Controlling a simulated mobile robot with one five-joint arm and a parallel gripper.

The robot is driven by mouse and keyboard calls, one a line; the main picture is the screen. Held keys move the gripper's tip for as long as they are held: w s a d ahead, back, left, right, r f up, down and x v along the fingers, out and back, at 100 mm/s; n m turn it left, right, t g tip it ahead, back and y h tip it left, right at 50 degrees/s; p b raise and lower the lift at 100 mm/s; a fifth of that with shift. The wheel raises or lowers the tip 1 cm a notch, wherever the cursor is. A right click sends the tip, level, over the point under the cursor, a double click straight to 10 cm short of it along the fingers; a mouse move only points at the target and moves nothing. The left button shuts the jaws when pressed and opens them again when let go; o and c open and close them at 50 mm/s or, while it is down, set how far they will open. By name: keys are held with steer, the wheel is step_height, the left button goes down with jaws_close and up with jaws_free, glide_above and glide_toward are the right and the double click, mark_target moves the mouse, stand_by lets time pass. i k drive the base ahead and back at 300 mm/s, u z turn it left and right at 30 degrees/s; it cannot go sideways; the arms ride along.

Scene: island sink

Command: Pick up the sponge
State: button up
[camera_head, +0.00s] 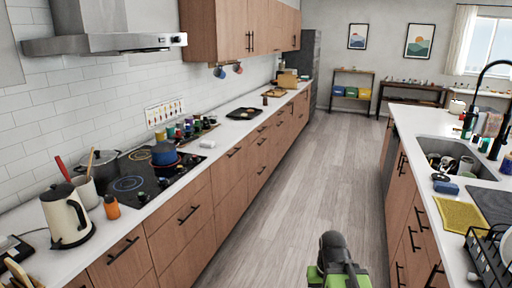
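A small blue block with a dark top (446,187) lies on the white island counter, just in front of the sink; it may be the sponge, but it is too small to be sure. A flat yellow cloth-like piece (458,217) lies nearer on the same counter. My arm's dark grey and green end (335,265) shows at the bottom of the view, over the aisle floor and left of the island, well apart from both items. Its fingertips cannot be made out, and nothing held is visible.
The island sink (448,152) holds dishes, with a black faucet (488,100) at its right. A dish rack (490,255) stands at the near right. A wall counter with a stove (150,178) and kettle (66,215) runs along the left. The aisle floor (300,190) is clear.

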mark_target(206, 143)
steer(key=z, duration=0.05)
steer(key=i, duration=3.2)
steer(key=u, duration=5.85)
steer(key=i, duration=0.15)
steer(key=z, duration=2.85)
